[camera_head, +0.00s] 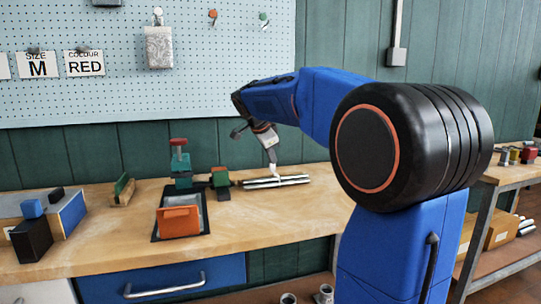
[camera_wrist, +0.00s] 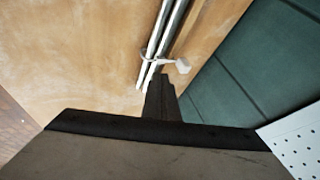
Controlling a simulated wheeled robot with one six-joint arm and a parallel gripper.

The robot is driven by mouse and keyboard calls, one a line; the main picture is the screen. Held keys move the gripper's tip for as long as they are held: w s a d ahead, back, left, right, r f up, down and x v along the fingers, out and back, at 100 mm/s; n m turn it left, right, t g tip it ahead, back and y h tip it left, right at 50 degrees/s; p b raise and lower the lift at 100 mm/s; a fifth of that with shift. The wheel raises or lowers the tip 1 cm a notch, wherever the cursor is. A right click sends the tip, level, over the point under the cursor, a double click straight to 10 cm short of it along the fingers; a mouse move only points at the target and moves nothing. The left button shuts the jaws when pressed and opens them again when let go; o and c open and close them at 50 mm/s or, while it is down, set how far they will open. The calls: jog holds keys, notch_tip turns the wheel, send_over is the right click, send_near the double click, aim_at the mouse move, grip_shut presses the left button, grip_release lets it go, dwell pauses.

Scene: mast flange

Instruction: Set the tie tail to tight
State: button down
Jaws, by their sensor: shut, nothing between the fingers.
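A pair of pale rods (camera_head: 294,180) lies on the bench; they also show in the wrist view (camera_wrist: 165,35). A white tie (camera_wrist: 149,58) goes around the rods, and its tail (camera_wrist: 182,66) sticks out to the right with a thicker block-like end. In the head view, the tie (camera_head: 275,172) is a small white shape just below my gripper (camera_head: 270,158). In the wrist view my gripper (camera_wrist: 161,80) is shut and empty, its tip close to the tie and just left of the tail's end. I cannot tell whether it touches the tie.
A teal and red clamp (camera_head: 181,165), a green-topped block (camera_head: 220,178) and a black tray (camera_head: 157,225) with an orange block (camera_head: 179,221) stand left of the rods. The pegboard (camera_head: 100,95) rises behind. The bench front right of the tray is clear.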

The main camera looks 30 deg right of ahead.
aim_at(272, 167)
jog(key=x, duration=0.6)
jog(key=shift+d+f, duration=0.1)
jog(key=w, duration=0.1)
jog(key=w+d, duration=0.1)
jog(key=w, duration=0.1)
jog(key=shift+f, duration=0.25)
jog(key=shift+w+d, duration=0.15)
jog(key=shift+w, duration=0.45)
jog(key=shift+w, duration=0.1)
jog(key=shift+w+d, duration=0.2)
jog(key=shift+w, duration=0.5)
jog(key=shift+w+d, duration=0.2)
jog(key=shift+w, duration=0.55)
jog(key=shift+w+d, duration=0.25)
jog(key=shift+w, duration=0.45)
